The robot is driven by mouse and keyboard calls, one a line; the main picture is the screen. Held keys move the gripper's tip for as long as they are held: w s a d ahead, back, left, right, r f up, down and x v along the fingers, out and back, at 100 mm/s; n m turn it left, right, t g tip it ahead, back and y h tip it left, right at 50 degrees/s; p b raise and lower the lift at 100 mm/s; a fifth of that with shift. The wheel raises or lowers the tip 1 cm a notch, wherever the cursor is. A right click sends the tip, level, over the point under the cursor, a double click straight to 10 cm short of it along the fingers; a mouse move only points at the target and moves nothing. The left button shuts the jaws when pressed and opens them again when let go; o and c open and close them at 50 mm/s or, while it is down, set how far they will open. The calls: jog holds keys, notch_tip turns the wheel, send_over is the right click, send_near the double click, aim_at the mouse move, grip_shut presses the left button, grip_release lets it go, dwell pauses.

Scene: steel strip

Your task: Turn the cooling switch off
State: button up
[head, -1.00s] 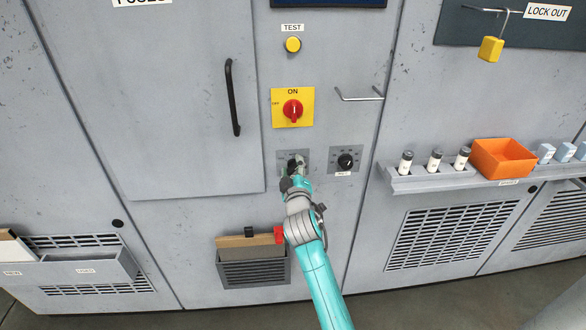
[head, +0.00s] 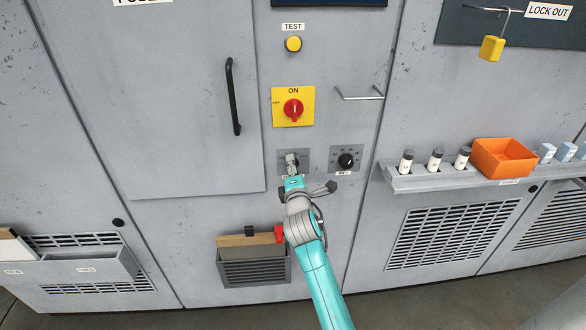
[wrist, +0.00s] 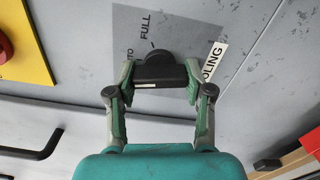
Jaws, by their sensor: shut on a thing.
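The cooling switch is a black knob (wrist: 160,66) on a grey plate (wrist: 195,35). In the wrist view the plate shows the word FULL, part of another word ending in TO, and a white label (wrist: 214,62) of which "OLING" is readable. My gripper (wrist: 160,84) has one finger on each side of the knob and is shut on it. A short white mark shows on the knob's near side; I cannot tell which setting the knob points to.
A similar black knob (head: 346,161) sits just right. Above are a red rotary switch (head: 293,110) on a yellow plate and a yellow TEST button (head: 293,44). A black door handle (head: 232,97) is left, a metal handle (head: 359,96) upper right. A holder (head: 252,252) is below.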

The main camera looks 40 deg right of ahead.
jog(key=n, duration=0.4)
jog(key=shift+f+n, duration=0.15)
jog(key=shift+n, duration=2.45)
jog(key=shift+f, duration=0.1)
jog(key=o, duration=1.2)
jog(key=shift+c, duration=0.2)
jog(key=v, duration=1.2)
